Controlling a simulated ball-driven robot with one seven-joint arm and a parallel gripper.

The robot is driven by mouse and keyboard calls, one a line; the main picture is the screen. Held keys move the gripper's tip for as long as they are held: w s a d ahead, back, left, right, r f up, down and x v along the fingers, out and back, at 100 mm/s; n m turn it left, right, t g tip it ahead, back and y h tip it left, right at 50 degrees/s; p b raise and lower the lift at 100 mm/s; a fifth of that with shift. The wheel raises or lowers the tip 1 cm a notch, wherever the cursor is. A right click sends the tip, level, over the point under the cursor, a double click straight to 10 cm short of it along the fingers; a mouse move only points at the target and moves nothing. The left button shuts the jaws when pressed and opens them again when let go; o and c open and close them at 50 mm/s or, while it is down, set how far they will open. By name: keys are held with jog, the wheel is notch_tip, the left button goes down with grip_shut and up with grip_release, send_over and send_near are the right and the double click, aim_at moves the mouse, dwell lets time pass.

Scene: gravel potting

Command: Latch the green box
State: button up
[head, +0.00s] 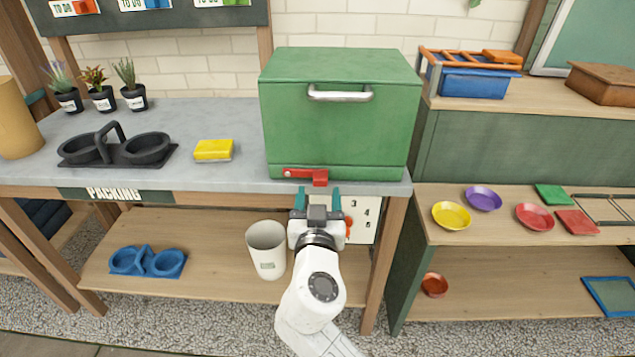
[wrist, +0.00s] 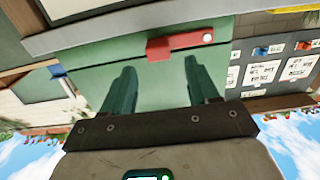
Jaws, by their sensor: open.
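The green box (head: 340,130) stands on the grey bench top near its right end. Its front panel looks shut, with a silver handle (head: 340,94) near the top. A red latch (head: 305,175) lies about level on the lower front, with its round pivot at the left and its block end at the right. My gripper (head: 318,194) is open and empty just below and in front of the block end, apparently apart from it. In the wrist view the scene is upside down: the red latch (wrist: 180,45) shows beyond my open fingers (wrist: 161,64).
A yellow sponge-like block (head: 213,150) and a black double-ring holder (head: 118,148) are left of the box. A white cup (head: 266,250) is on the shelf below, beside my arm. Coloured saucers (head: 452,215) sit on the right shelf.

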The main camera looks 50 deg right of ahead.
aim_at(320, 182)
jog(key=shift+x, duration=2.55)
jog(key=shift+c, duration=0.3)
grip_shut()
